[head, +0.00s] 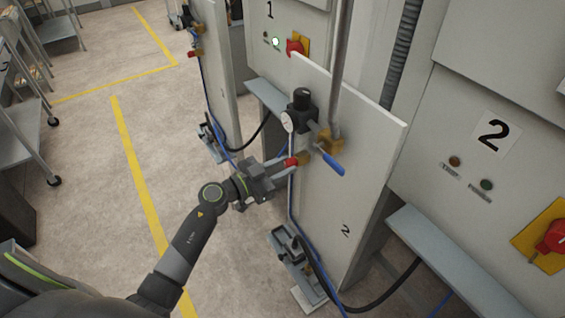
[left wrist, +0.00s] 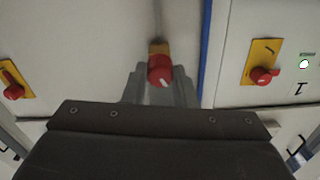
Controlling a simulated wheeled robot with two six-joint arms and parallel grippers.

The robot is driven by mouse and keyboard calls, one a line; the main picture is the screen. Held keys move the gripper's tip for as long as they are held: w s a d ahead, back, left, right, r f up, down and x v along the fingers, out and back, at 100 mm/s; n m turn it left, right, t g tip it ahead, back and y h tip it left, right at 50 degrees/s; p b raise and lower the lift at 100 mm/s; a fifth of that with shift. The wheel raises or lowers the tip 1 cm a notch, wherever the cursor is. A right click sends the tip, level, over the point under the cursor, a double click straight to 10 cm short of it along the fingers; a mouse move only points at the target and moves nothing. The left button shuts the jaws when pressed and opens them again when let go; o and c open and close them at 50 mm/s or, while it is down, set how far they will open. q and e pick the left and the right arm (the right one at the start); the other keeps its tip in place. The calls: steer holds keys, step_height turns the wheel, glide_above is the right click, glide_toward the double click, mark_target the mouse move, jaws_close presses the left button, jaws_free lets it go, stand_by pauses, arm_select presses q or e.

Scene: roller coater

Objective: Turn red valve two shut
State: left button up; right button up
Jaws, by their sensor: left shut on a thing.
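The red valve (head: 292,162) sticks out from the pale panel marked 2, left of a brass fitting and a blue lever (head: 333,165). In the left wrist view the red valve (left wrist: 160,68) shows as a round red knob with a light mark, in front of a brass body. My left gripper (head: 284,166) reaches in from the left and is shut on the red valve. In the left wrist view its fingers (left wrist: 160,84) stand on both sides of the knob. The fingers hide part of the valve. My right gripper is not in view.
A pressure gauge (head: 288,122) with a black regulator (head: 302,99) sits just above the valve. A red switch on yellow (head: 552,240) is at the right.

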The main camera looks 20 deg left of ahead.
arm_select(q)
steer(key=m+p, duration=0.1)
steer(key=m, duration=0.2)
steer(key=shift+r+p, duration=0.1)
steer(key=shift+p, duration=0.3)
steer(key=shift+m+p, duration=0.4)
steer(key=shift+m, duration=0.9)
steer(key=o, duration=1)
steer(key=shift+s+a, duration=0.1)
steer(key=shift+s, duration=0.05)
steer(key=b+v, duration=0.4)
steer(key=v, duration=1.3)
steer(key=shift+b, duration=0.4)
